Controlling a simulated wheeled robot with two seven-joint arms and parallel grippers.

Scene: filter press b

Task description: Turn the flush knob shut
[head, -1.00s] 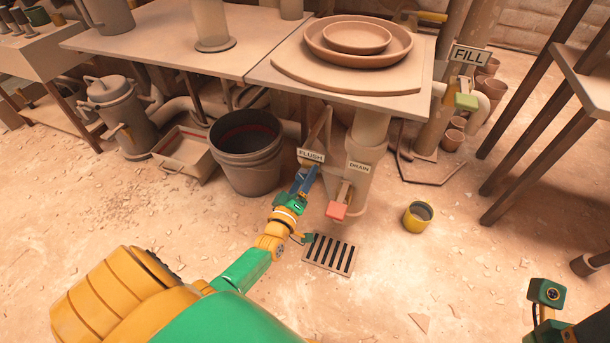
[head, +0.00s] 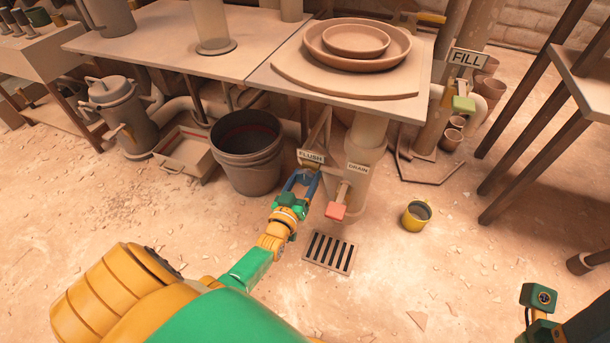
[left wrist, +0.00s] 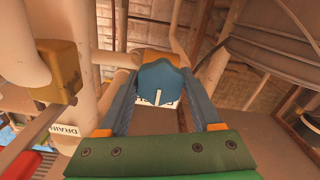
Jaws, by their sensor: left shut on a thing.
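The flush knob is a blue knob (left wrist: 163,82) with a white line on its face, on a pipe under the table. The FLUSH sign (head: 311,157) is above it in the head view. My left gripper (head: 303,178) reaches up to it from the front and is shut on it. In the left wrist view one finger is on each side of the knob. In the head view the fingers mostly hide the knob. Part of my right arm shows at the lower right, but its fingers are not visible.
A red-handled drain valve (head: 336,211) under the DRAIN sign (head: 358,168) is close on the right. A bucket (head: 247,152) stands on the left and a floor grate (head: 330,253) lies below. A yellow cup (head: 416,215) stands right on open floor. The tabletop (head: 262,75) overhangs the valves.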

